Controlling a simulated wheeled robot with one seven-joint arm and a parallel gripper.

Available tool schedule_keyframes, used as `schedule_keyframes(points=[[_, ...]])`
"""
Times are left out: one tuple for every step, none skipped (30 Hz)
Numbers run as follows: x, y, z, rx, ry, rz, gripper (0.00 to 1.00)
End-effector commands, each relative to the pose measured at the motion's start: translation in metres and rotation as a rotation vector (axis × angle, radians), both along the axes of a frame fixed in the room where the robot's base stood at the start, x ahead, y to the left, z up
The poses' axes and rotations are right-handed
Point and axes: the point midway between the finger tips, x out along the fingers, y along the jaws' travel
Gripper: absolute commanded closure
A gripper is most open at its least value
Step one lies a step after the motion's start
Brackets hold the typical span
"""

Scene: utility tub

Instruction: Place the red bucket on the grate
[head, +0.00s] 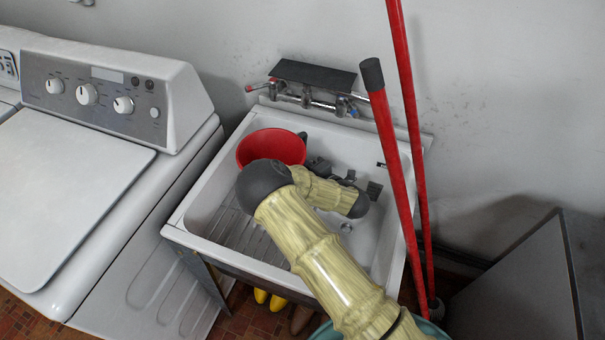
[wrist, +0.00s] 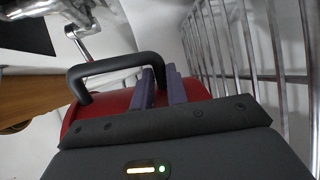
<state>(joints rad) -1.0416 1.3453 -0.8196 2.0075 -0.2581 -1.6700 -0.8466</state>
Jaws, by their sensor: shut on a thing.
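The red bucket (head: 270,148) is at the back left of the white tub, its open top facing up. Its dark handle shows in the wrist view (wrist: 115,63) above the bucket's red side (wrist: 112,103). My gripper (wrist: 162,82) is shut on the handle, with its two purple fingers on either side of the handle's near end. In the head view my arm hides most of the gripper. The grate (head: 238,228) of metal bars lies on the left of the tub, in front of the bucket, and fills the right of the wrist view. Whether the bucket touches anything below is hidden.
A faucet (head: 305,98) with a dark shelf above it stands at the tub's back edge. A white washer (head: 120,190) stands left of the tub. Two red poles (head: 395,150) lean at the right.

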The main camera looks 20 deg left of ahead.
Motion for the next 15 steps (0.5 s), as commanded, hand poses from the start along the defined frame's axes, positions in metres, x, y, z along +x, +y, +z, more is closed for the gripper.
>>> schedule_keyframes(points=[[0.000,0.000,-0.006,-0.001,0.002,0.001,1.00],[0.000,-0.001,-0.010,-0.001,0.002,0.001,1.00],[0.000,-0.001,-0.015,-0.001,0.002,0.000,1.00],[0.000,-0.001,-0.020,-0.002,0.001,0.000,1.00],[0.000,-0.001,-0.025,-0.002,0.001,0.000,1.00],[0.000,-0.001,-0.030,-0.001,0.002,0.000,1.00],[0.000,-0.001,-0.033,-0.001,0.002,-0.001,1.00],[0.000,-0.001,-0.035,0.000,0.001,-0.001,1.00],[0.000,0.000,-0.036,0.000,0.001,-0.001,1.00],[0.000,0.000,-0.036,0.001,0.000,-0.001,1.00],[0.000,0.000,-0.035,0.002,0.000,-0.001,1.00],[0.000,0.000,-0.035,0.002,0.000,-0.001,1.00],[0.000,0.000,-0.035,0.002,0.000,-0.001,1.00],[0.000,0.000,-0.035,0.001,0.000,-0.001,1.00],[0.000,0.000,-0.035,0.001,0.000,-0.001,1.00]])
